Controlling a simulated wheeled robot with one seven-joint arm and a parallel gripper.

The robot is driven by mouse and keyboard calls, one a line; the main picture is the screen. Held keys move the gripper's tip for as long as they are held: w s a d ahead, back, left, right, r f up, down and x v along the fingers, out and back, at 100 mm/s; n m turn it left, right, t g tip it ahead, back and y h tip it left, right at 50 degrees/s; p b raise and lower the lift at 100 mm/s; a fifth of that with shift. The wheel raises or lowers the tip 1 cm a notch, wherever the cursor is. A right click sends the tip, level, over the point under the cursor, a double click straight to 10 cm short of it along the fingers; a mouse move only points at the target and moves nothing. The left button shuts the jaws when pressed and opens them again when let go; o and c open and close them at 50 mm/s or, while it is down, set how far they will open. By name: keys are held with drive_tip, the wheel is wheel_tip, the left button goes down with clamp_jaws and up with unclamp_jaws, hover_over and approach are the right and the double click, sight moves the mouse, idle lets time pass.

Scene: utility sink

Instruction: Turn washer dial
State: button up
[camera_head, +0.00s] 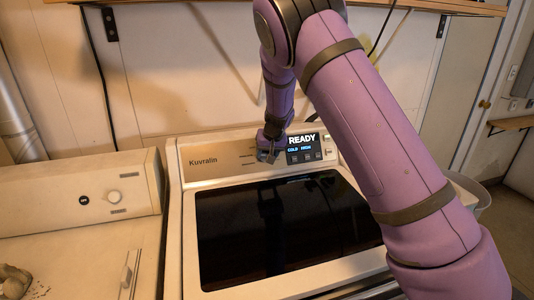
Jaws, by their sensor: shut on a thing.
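The washer (188,230) is cream, with a dark glass lid (285,225) and a raised back panel marked "Kuvralin". Its lit display (304,147) reads "READY", with "COLD" and "HIGH" in blue below. My purple arm reaches over from the right and comes down to the panel. My gripper (268,155) is at the panel just left of the display, shut on the washer dial. The dial itself is mostly hidden behind the fingers, so its pointer angle cannot be read.
A second cream appliance (85,190) with a round white knob (114,196) stands to the left. A wooden shelf (400,5) runs along the wall above. A pale bin (476,200) stands right of the washer, partly behind my arm. The lid top is clear.

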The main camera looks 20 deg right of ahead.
drive_tip(key=shift+d, duration=0.1)
drive_tip(key=m+y, duration=0.2)
drive_tip(key=m, duration=0.1)
drive_tip(key=shift+d+t, duration=0.25)
drive_tip(key=shift+t, duration=0.05)
drive_tip(key=shift+s+f+m+t+y, duration=0.15)
drive_tip(key=shift+m+t+y, duration=0.25)
drive_tip(key=shift+m+y, duration=0.75)
drive_tip(key=o, duration=0.9)
drive_tip(key=shift+o, duration=0.2)
drive_tip(key=v, duration=1)
drive_tip(key=shift+s+d, duration=0.25)
